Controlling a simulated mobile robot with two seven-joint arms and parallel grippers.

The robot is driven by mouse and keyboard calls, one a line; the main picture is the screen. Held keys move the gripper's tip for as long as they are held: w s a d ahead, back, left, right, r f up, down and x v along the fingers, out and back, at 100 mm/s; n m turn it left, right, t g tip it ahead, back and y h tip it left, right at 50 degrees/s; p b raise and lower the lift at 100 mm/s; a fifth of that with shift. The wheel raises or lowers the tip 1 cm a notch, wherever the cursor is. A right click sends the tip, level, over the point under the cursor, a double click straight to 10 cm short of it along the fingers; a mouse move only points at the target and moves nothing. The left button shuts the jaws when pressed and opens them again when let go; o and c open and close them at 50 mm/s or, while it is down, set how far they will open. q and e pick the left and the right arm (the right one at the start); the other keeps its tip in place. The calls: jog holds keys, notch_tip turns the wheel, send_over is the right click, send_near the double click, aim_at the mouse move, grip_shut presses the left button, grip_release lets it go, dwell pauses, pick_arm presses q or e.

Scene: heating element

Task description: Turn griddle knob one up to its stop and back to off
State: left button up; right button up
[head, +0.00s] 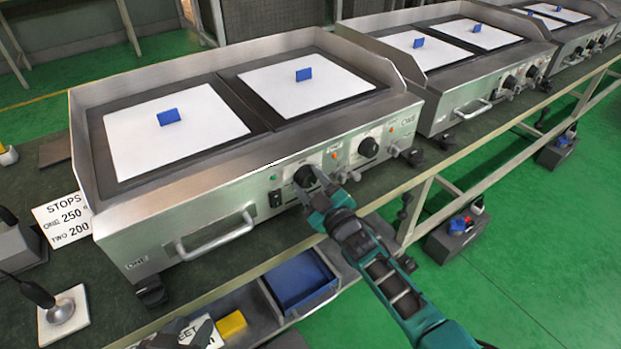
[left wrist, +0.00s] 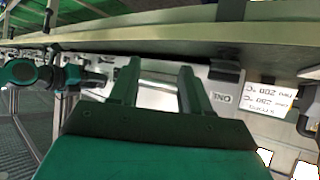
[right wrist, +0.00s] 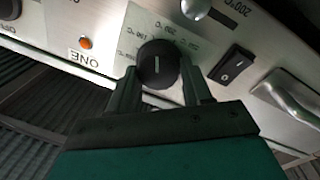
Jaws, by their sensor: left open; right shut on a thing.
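Griddle knob one (head: 304,176) is a round black knob on the steel front panel of the nearest griddle (head: 258,195). My right gripper (head: 312,190) reaches it from the front. In the right wrist view the knob (right wrist: 158,64) sits between the two fingers, which are shut on its sides. A white line on its face runs nearly straight up and down in that picture, with temperature marks on the plate around it. My left gripper (left wrist: 157,85) is open and empty, facing the griddle's front near the drawer handle.
An orange lamp (right wrist: 85,42) and a black rocker switch (right wrist: 232,64) flank the knob. A second knob (head: 369,147) is to its right. A sign (head: 66,216) reads STOPS, ONE 250, TWO 200. A drawer handle (head: 215,240) juts out at left. A blue bin (head: 301,283) lies below.

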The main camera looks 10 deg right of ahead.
jog(key=shift+d+r+m, duration=0.1)
jog(key=shift+r+m, duration=0.05)
jog(key=shift+m, duration=0.45)
jog(key=m+p, duration=0.1)
jog(key=m, duration=0.2)
jog(key=shift+m+p, duration=0.3)
jog(key=shift+p, duration=0.05)
jog(key=shift+m+p, duration=0.3)
jog(key=shift+m, duration=0.6)
jog(key=m, duration=0.2)
jog(key=shift+w+d+m+g, duration=0.1)
jog(key=shift+m+g, duration=0.2)
jog(key=shift+m, duration=0.1)
pick_arm(q)
jog(key=shift+s+a+r+p, duration=0.3)
jog(key=shift+s+a+r, duration=0.15)
jog(key=shift+a, duration=0.25)
pick_arm(e)
jog(key=shift+m, duration=0.8)
jog(key=o, duration=1)
pick_arm(q)
jog(key=shift+w+r, duration=0.1)
jog(key=shift+r, duration=0.05)
pick_arm(e)
jog(key=shift+o, duration=0.2)
